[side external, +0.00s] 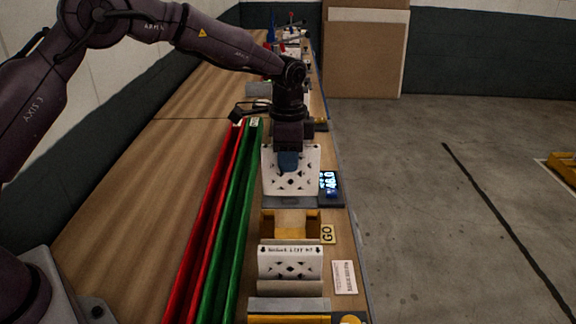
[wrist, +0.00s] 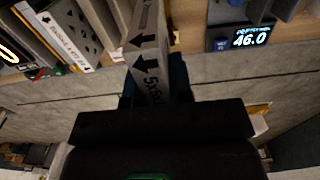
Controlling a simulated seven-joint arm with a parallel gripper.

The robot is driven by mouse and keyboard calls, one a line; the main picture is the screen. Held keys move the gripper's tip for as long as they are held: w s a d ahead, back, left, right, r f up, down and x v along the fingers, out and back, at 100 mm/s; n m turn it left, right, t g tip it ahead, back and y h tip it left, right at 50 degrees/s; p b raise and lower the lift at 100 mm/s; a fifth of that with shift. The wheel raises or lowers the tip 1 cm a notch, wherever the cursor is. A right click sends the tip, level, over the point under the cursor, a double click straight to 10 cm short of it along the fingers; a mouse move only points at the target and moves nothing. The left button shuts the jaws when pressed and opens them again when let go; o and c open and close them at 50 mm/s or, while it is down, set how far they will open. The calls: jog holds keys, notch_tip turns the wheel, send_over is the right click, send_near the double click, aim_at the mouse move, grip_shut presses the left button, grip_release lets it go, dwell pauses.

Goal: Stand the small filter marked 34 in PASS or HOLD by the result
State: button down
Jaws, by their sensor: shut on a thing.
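My gripper (side external: 288,160) is shut on a white filter with a cut-out lattice face (side external: 306,184), which stands upright at a dark grey stand. In the wrist view the held filter's edge (wrist: 150,60) shows black arrows and partly hidden print; I cannot read a 34 on it. A small display (wrist: 252,36) beside it reads 46.0; it also shows in the side view (side external: 328,182). A red channel (side external: 206,220) and a green channel (side external: 236,220) run side by side along the bench, left of the filter; the small tags at their far ends are unreadable.
Nearer the camera are a yellow holder (side external: 268,226), a GO plate (side external: 328,234), and another white filter (side external: 290,265) standing upright in a grey holder. A printed card (side external: 345,277) lies to its right. The wooden bench left of the channels is clear.

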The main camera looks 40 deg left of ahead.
jog(key=shift+r, duration=0.35)
